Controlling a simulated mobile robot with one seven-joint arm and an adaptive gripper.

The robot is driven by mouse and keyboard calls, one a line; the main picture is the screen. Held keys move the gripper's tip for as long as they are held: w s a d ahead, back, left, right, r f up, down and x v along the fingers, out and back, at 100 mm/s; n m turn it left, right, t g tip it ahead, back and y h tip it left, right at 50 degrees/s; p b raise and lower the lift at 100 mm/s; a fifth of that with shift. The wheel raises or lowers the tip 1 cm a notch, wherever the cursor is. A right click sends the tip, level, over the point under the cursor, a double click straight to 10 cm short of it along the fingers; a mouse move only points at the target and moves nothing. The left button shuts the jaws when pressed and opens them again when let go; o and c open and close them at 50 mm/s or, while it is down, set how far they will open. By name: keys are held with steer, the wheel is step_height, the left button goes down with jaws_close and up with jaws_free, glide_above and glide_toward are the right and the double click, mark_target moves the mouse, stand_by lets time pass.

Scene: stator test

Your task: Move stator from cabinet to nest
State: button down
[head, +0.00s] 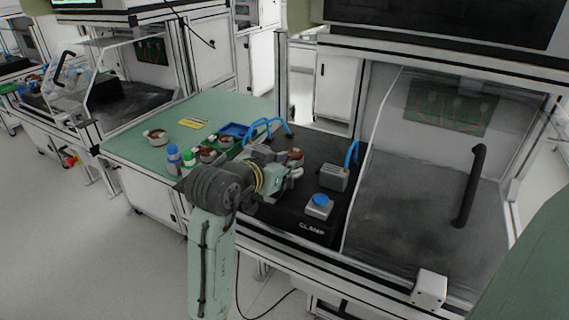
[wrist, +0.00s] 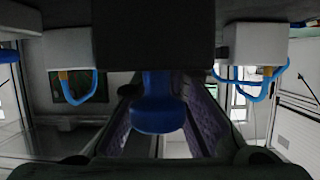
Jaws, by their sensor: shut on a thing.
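My gripper (head: 295,171) is over the black clamp base, between two grey clamp blocks (head: 262,155) (head: 334,177). A stator (head: 295,155), a pale ring with copper windings, shows right at its fingertips and is partly hidden.
The black base (head: 290,213) carries a grey box with a blue button (head: 320,200) at front. Blue hoses (head: 352,153) rise from the clamps. A glazed station stands at right.

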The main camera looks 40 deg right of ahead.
steer(key=shift+f, duration=0.2)
steer(key=shift+s+f, duration=0.1)
steer(key=shift+f, duration=0.15)
steer(key=c, duration=1.7)
jaws_free()
steer(key=shift+o, duration=0.9)
steer(key=shift+f, duration=0.1)
step_height(320, 180, up, 11)
steer(key=shift+s+d, duration=0.15)
